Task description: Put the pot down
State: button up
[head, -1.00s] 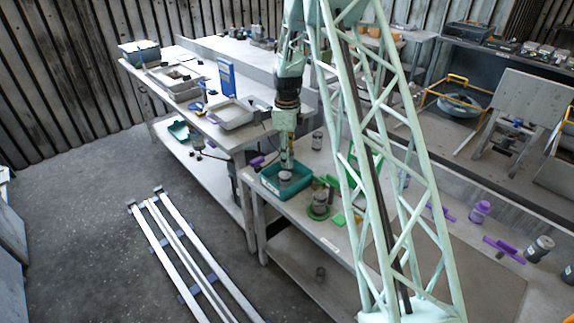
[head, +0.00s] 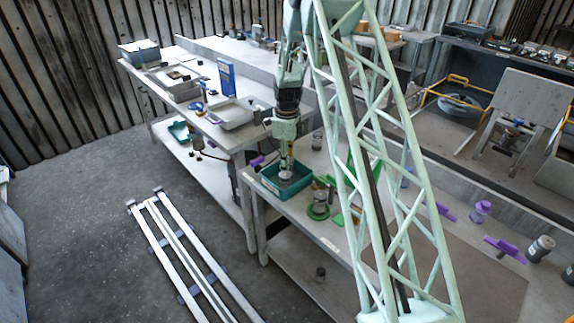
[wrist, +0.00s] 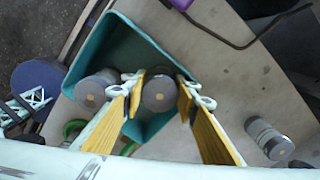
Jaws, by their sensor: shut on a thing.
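My gripper (wrist: 158,92) is shut on a grey cylindrical pot (wrist: 160,92), with a yellow-faced finger on each side of it. The pot is over the teal bin (wrist: 125,38) in the wrist view. In the head view my gripper (head: 286,166) points down into the teal bin (head: 271,187), with the pot (head: 286,177) at its tips. I cannot tell whether the pot touches the bin floor. A second grey pot (wrist: 97,88) shows left of the gripper, by the bin's lower left side; I cannot tell whether it is inside.
Purple tools (head: 505,248) lie farther right on the bench.

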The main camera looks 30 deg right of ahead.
jog(key=o, duration=0.7)
jog(key=shift+r, duration=0.1)
jog(key=shift+r+p, duration=0.6)
jog(key=shift+r, duration=5.45)
jog(key=shift+r, duration=0.1)
